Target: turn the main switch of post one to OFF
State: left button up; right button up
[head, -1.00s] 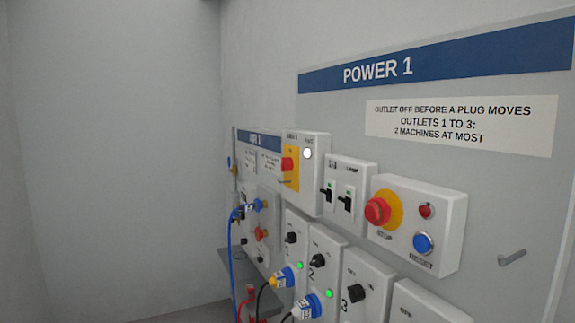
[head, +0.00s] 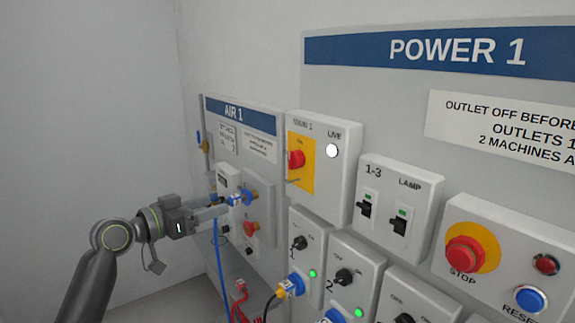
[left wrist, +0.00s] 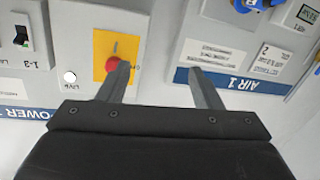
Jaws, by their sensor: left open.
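The main switch (head: 296,160) is a red knob on a yellow plate, on a white box (head: 340,165) labelled MAIN 1 in the head view. A white round lamp (head: 332,150) marked LIVE is beside it. The red knob also shows in the left wrist view (left wrist: 112,64), partly behind one finger. My left gripper (head: 225,207) reaches in from the left in the head view, below and left of the switch. In the left wrist view its two fingers (left wrist: 163,85) are spread apart with nothing between them. I cannot tell from these views whether a finger touches the knob.
The AIR 1 panel (head: 240,117) with blue and red fittings is behind my left gripper. Breakers (head: 382,213), a red STOP button (head: 465,254) and outlet switches with plugged cables crowd the panel right of and below the switch. Free room lies at the left.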

pick_arm(q)
jog(key=s+d+r+m+g+h, duration=0.2)
jog(key=s+d+r+m, duration=0.15)
jog(key=r, duration=0.55)
jog(key=p, duration=0.7)
send_near(289, 159)
jog(key=x, duration=0.8)
jog(key=shift+s, duration=0.1)
jog(key=shift+w+d, duration=0.45)
jog(key=shift+d, duration=0.1)
jog(key=c, duration=1)
